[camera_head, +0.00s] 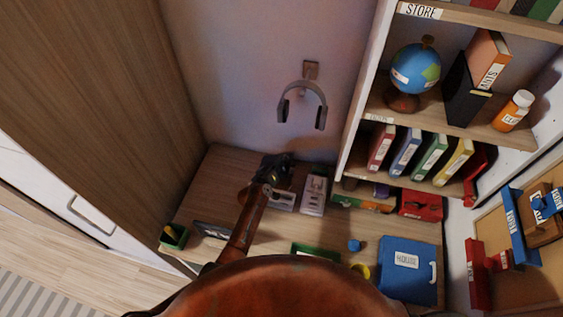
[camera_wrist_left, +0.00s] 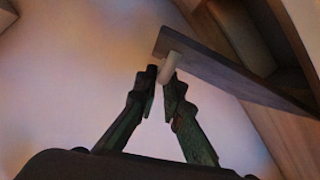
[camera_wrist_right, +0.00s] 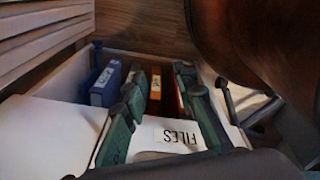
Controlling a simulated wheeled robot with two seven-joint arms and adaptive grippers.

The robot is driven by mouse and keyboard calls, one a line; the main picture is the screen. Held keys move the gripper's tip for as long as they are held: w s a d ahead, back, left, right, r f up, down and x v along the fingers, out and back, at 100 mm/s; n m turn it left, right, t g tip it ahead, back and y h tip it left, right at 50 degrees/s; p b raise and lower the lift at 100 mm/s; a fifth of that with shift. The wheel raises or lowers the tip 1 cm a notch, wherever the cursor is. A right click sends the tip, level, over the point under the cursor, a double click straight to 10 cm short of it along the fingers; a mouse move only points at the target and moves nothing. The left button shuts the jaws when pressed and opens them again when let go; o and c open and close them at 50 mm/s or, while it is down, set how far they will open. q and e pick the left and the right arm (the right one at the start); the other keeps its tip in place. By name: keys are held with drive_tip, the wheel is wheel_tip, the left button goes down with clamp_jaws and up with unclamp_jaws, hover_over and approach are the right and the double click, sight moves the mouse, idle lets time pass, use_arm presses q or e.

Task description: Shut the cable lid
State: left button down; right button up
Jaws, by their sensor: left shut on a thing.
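A flat dark wooden panel, which looks like the cable lid (camera_wrist_left: 240,80), shows tilted in the left wrist view, with a pale knob (camera_wrist_left: 172,66) at its near corner. My left gripper (camera_wrist_left: 158,75) is shut on this knob, with its fingertips at either side of it. In the head view my left gripper (camera_head: 275,172) is at the back of the desk, just above the desk top, and it hides the lid there. My right gripper (camera_wrist_right: 160,92) is open and empty above a drawer with a white FILES folder (camera_wrist_right: 165,145); it is not in the head view.
A light power-strip-like box (camera_head: 314,194) stands just right of the left gripper. Headphones (camera_head: 303,104) hang on the wall above. A shelf (camera_head: 430,107) with books and a globe borders the desk (camera_head: 320,235) at right. A blue box (camera_head: 408,270) sits front right.

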use_arm(q)
drive_tip(key=shift+d+r, duration=0.15)
drive_tip(key=shift+d, duration=0.1)
drive_tip(key=c, duration=2)
unclamp_jaws()
drive_tip(key=shift+s, duration=0.1)
drive_tip(key=shift+c, duration=0.2)
drive_tip(key=shift+a, duration=0.1)
